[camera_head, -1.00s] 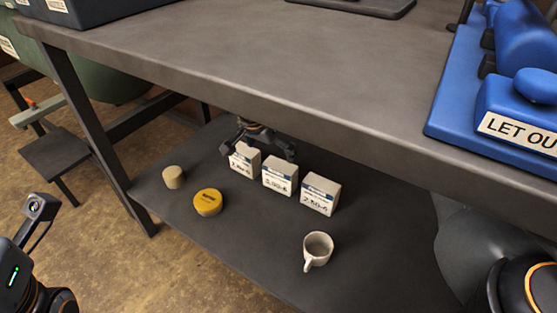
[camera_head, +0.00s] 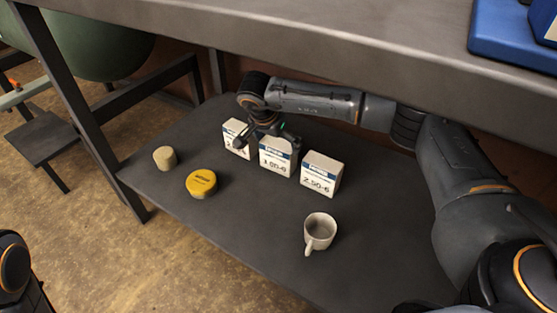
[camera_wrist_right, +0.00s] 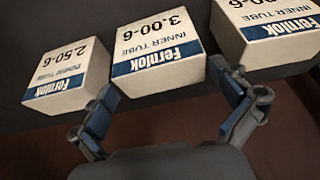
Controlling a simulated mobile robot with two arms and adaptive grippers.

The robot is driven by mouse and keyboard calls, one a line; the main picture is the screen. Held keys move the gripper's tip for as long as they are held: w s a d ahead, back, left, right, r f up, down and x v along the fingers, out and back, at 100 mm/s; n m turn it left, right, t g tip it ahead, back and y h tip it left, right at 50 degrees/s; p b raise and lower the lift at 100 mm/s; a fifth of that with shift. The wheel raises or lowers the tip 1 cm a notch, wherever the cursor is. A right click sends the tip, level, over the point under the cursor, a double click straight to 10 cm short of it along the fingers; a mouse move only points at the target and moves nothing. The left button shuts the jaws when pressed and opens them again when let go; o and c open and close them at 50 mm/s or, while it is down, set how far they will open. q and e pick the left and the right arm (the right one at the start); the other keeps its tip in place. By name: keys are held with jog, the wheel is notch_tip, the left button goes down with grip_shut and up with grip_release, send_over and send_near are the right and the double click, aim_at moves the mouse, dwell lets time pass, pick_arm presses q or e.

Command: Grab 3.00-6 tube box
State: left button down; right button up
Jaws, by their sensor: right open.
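The 3.00-6 tube box (camera_head: 275,159) is a white carton with a blue band, the middle one of three on the lower shelf. In the right wrist view, the 3.00-6 box (camera_wrist_right: 160,50) reads "Fernlok INNER TUBE" upside down. My right gripper (camera_head: 267,141) has reached in from behind the boxes and is open. In the right wrist view, the fingers of my right gripper (camera_wrist_right: 166,92) stand apart at either side of the box's near end. Whether they touch it I cannot tell. My left gripper is not in view; only a piece of that arm shows at the lower left.
The 2.50-6 box (camera_head: 320,175) stands close on the right, another box (camera_head: 235,138) on the left. A yellow tin (camera_head: 201,183), a tan cylinder (camera_head: 165,158) and a white mug (camera_head: 319,232) stand in front. The workbench top (camera_head: 330,40) overhangs the shelf (camera_head: 250,225).

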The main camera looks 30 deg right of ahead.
jog(key=shift+b+x, duration=0.4)
jog(key=shift+x, duration=0.8)
jog(key=shift+r, duration=0.1)
jog(key=c, duration=1)
